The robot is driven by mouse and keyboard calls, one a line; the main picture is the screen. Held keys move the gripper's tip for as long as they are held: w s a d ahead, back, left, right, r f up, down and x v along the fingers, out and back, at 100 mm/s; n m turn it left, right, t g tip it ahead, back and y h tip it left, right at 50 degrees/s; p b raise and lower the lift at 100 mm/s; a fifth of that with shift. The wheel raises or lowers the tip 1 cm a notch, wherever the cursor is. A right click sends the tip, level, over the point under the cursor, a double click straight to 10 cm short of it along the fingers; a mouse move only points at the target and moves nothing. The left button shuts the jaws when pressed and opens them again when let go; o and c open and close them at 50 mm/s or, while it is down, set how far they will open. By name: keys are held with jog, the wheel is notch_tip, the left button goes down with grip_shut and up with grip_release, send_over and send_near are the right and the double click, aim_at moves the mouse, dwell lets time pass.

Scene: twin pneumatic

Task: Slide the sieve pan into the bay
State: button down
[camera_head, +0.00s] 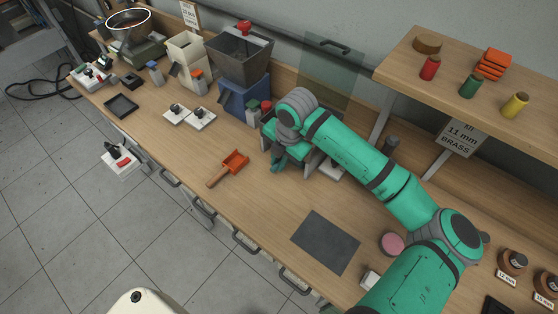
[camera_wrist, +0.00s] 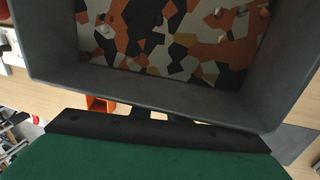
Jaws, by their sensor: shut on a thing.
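My gripper (camera_head: 280,163) is low over the bench at the middle back, in front of the blue machine. It is shut on the sieve pan, at its near side. In the wrist view the sieve pan (camera_wrist: 200,98) is a dark grey, walled tray with orange, white, black and tan patches across its floor. The grip itself is mostly hidden behind a green part with a black edge. In the head view my arm covers most of this spot. A green body (camera_head: 312,160) shows beside my gripper; I cannot make out the bay's opening.
An orange scoop (camera_head: 230,168) lies left of my gripper. A dark grey mat (camera_head: 326,242) lies to the front right. The blue machine with a grey hopper (camera_head: 240,68) stands behind left. A raised shelf (camera_head: 460,62) overhangs the right. Bench between scoop and mat is clear.

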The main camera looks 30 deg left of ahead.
jog(key=c, duration=1.6)
grip_release()
jog(key=shift+c, duration=0.2)
notch_tip(320, 180, up, 11)
jog(key=d, duration=0.2)
jog(key=shift+f, duration=0.2)
jog(key=shift+d, duration=0.1)
